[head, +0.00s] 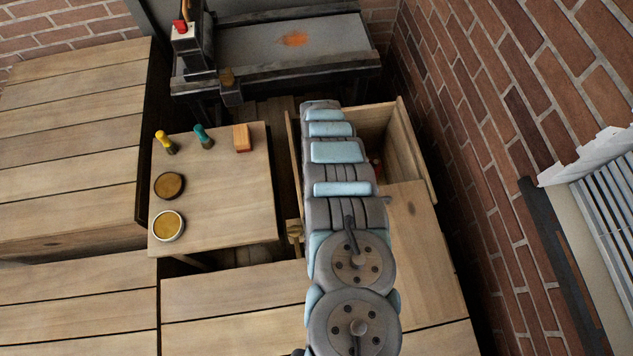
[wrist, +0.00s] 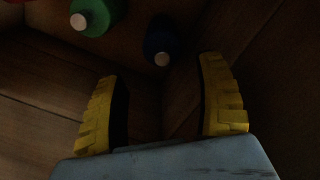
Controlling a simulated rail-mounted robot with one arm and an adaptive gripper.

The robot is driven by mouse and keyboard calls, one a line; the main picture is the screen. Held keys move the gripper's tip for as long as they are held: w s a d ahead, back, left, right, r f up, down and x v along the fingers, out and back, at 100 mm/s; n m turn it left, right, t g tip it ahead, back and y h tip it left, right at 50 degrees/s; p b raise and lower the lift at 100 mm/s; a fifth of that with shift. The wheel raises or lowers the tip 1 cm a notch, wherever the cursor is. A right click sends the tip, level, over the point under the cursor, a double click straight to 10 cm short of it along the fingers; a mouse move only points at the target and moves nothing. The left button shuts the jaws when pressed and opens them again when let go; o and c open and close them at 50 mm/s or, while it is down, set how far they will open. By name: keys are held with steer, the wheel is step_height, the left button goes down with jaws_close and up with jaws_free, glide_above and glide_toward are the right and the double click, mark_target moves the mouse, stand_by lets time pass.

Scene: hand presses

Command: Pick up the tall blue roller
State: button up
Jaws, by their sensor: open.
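The blue roller (wrist: 160,40) shows in the wrist view as a dark blue body with a pale round end, in a shadowed wooden box. It lies ahead of my gripper (wrist: 160,78), a little beyond the gap between the two yellow fingers. The fingers are spread wide and nothing is between them. How tall the roller is cannot be told from this angle. In the head view my arm reaches into the open wooden box (head: 400,125) and hides both the gripper and the blue roller.
A green roller (wrist: 95,16) stands left of the blue one, and a red thing (wrist: 14,1) is at the upper left edge. The box's wooden walls are close. A small table (head: 225,205) holds yellow and teal handled tools, an orange block and two round tins.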

steer(key=shift+f+b, duration=1.15)
steer(key=shift+f, duration=1.15)
step_height(320, 180, down, 4)
steer(key=b, duration=0.3)
steer(key=shift+s+a, duration=0.15)
steer(key=shift+f+b, duration=0.6)
steer(key=shift+b, duration=0.2)
steer(key=shift+r, duration=0.1)
steer(key=c, duration=1.1)
steer(key=shift+o, duration=0.2)
